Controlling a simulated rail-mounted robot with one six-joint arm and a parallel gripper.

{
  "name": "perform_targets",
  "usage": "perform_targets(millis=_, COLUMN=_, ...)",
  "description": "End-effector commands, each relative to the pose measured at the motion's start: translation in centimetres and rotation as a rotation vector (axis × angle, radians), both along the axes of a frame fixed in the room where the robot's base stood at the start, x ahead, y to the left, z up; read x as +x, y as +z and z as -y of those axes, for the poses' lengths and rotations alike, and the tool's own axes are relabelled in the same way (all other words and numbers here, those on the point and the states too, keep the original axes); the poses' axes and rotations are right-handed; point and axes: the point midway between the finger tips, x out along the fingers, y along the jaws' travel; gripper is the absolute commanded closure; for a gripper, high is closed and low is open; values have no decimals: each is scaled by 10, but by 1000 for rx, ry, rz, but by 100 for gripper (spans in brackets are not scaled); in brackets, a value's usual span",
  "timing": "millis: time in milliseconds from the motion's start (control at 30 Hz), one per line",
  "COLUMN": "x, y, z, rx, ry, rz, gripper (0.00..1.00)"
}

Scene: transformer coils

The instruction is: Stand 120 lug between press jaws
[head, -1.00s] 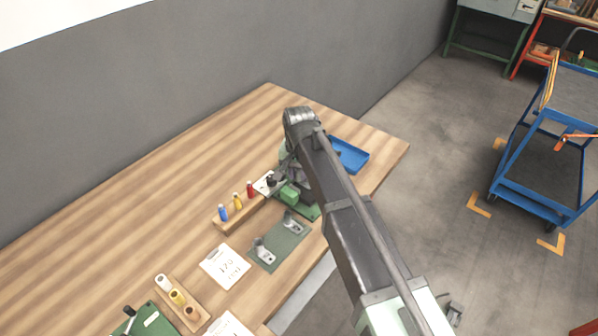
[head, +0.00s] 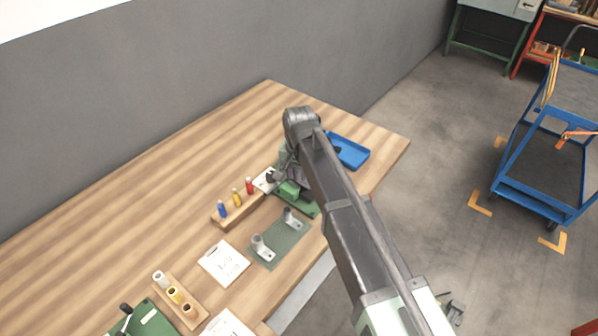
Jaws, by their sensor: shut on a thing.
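The green press (head: 292,192) stands near the right end of the workbench, partly covered by my arm. My gripper (head: 283,174) is below my dark wrist, right at the press. Only a small grey part of it shows beside the arm. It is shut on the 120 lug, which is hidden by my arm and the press. I cannot tell whether the lug is upright or touches the press jaws. Two grey lugs, one nearer (head: 262,248) and one farther (head: 290,219), stand on a dark green mat (head: 279,242) in front of the press.
A wooden rack (head: 238,211) with blue, yellow and red pieces stands left of the press. A blue tray (head: 350,152) lies behind my arm. White cards (head: 223,263) and another wooden holder (head: 181,302) are at the front. The bench's back left is clear.

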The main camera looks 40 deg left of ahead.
Motion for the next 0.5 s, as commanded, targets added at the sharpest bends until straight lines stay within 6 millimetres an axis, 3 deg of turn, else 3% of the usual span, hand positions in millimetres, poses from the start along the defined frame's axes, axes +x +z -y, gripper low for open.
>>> perform_targets(millis=500, x=0, y=-6, z=0, rx=0, ry=0, rz=0, gripper=100)
